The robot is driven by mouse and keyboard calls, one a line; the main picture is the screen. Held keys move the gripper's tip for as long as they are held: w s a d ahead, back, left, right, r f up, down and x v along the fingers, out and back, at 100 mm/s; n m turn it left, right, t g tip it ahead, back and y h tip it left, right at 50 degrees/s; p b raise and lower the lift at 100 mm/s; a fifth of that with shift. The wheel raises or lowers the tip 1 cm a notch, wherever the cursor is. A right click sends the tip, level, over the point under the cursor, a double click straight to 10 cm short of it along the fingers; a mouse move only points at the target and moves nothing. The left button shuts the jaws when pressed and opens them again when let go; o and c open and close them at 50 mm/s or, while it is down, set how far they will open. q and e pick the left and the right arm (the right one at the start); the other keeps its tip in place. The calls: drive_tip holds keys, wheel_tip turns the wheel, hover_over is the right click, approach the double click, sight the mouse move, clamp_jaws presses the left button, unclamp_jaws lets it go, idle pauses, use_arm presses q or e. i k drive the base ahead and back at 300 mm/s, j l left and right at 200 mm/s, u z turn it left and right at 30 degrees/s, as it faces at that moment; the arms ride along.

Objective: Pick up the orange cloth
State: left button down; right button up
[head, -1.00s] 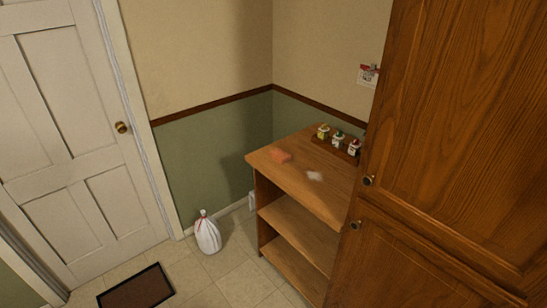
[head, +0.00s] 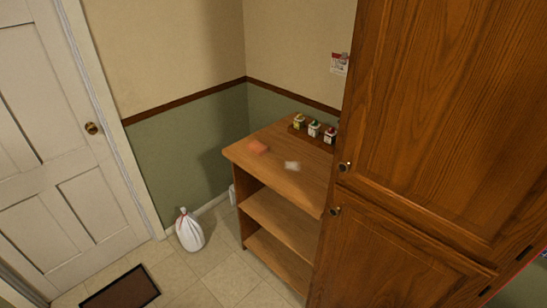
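The orange cloth (head: 258,147) lies as a small crumpled patch on the wooden top of a low shelf unit (head: 285,173), near its left end. A small white cloth-like item (head: 292,165) lies to its right on the same top. Neither of my grippers shows in the head view.
A tray (head: 297,131) with several small bottles (head: 314,129) stands at the back of the top. A tall wooden cabinet (head: 420,150) blocks the right side. A white bag (head: 189,230) and a dark mat (head: 122,289) are on the tiled floor, left of the shelf unit.

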sight(258, 148)
drive_tip(key=i+j+z, duration=0.1)
drive_tip(key=z, duration=0.35)
drive_tip(key=i+j+z, duration=0.1)
drive_tip(key=z, duration=0.4)
drive_tip(key=j+z, duration=0.1)
drive_tip(key=z, duration=0.35)
drive_tip(key=i+j+z, duration=0.1)
drive_tip(key=j+z, duration=0.5)
drive_tip(key=j, duration=0.25)
drive_tip(key=j+z, duration=0.2)
drive_tip(key=j, duration=0.6)
drive_tip(key=k+j+z, duration=0.2)
drive_tip(key=j, duration=0.65)
drive_tip(key=i+j, duration=0.1)
drive_tip(key=j, duration=0.35)
drive_tip(key=i+j, duration=0.1)
drive_tip(key=j, duration=0.4)
drive_tip(key=j+z, duration=0.1)
drive_tip(key=j, duration=0.35)
drive_tip(key=i, duration=0.05)
